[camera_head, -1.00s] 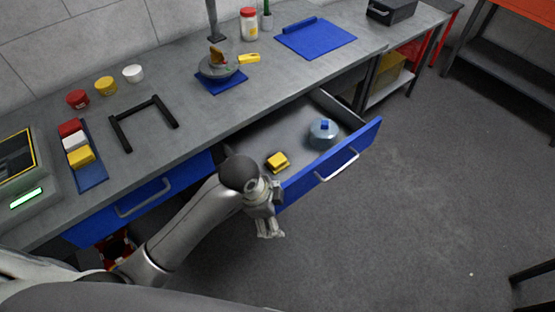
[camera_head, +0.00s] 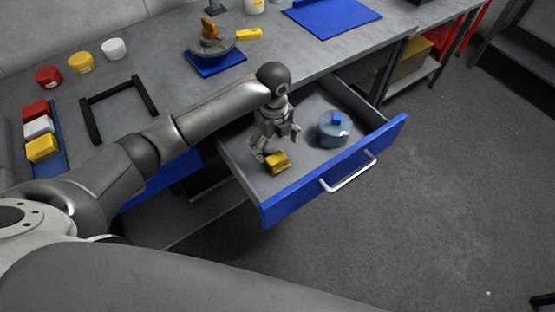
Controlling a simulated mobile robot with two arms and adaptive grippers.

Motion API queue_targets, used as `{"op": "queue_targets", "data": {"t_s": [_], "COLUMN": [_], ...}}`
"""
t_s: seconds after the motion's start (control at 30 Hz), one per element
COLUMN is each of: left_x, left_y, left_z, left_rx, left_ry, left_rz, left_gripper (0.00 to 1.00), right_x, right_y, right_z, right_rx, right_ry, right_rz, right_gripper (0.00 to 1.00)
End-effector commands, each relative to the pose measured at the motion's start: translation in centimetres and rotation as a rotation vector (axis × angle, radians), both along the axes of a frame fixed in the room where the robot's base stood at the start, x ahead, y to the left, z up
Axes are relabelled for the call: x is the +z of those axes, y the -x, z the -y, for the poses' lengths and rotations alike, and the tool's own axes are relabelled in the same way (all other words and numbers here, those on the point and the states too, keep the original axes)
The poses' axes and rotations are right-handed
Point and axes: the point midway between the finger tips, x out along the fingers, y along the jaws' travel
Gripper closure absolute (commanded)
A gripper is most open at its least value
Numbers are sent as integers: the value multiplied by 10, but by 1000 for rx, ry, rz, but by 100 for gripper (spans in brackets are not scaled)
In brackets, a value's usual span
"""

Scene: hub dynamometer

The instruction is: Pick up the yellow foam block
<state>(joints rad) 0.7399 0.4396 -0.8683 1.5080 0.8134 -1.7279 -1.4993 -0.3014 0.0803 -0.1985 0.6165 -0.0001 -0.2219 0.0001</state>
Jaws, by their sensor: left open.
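A small yellow block (camera_head: 277,163) with a dark patch on top lies in the open drawer (camera_head: 234,152), near its front left. My left gripper (camera_head: 278,146) points down over the drawer, open, with its fingers apart. One finger is close to the block's left far side; I cannot tell whether it touches. The other finger is up and to the right of the block. Another yellow block (camera_head: 42,148) lies on a blue tray (camera_head: 58,163) on the bench, beside a white block (camera_head: 38,127) and a red block (camera_head: 36,110). My right gripper is out of view.
A blue-grey lidded container (camera_head: 333,130) stands in the drawer to the right of the gripper. The drawer's blue front (camera_head: 300,190) and side walls surround both. A black frame (camera_head: 92,122) and several jars stand on the bench (camera_head: 160,65).

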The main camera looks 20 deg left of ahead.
Motion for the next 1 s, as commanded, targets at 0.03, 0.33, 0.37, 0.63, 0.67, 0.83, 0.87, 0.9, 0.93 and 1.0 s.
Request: {"op": "queue_targets", "data": {"t_s": [0.03,0.33,0.37,0.63,0.67,0.83,0.87,0.9,0.93,1.0], "left_x": [-8,-35,-39,-72,-73,-74,-74,-74,-74,-74], "left_y": [0,2,3,5,5,4,4,4,4,4], "left_z": [1,4,5,7,6,6,6,6,6,6], "left_rx": [1,1,1,0,0,0,0,0,0,0], "left_ry": [2,2,2,0,0,0,0,1,1,1], "left_rz": [-1,-1,-1,2,2,4,4,3,3,3], "left_gripper": [12,12,12,12,12,12,12,15,19,28], "right_x": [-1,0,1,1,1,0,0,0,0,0], "right_y": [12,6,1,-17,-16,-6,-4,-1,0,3], "right_z": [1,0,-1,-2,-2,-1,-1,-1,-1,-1], "right_rx": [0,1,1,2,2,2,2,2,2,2], "right_ry": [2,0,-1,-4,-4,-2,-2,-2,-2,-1], "right_rz": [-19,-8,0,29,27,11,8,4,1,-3], "right_gripper": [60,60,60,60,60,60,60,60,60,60]}}
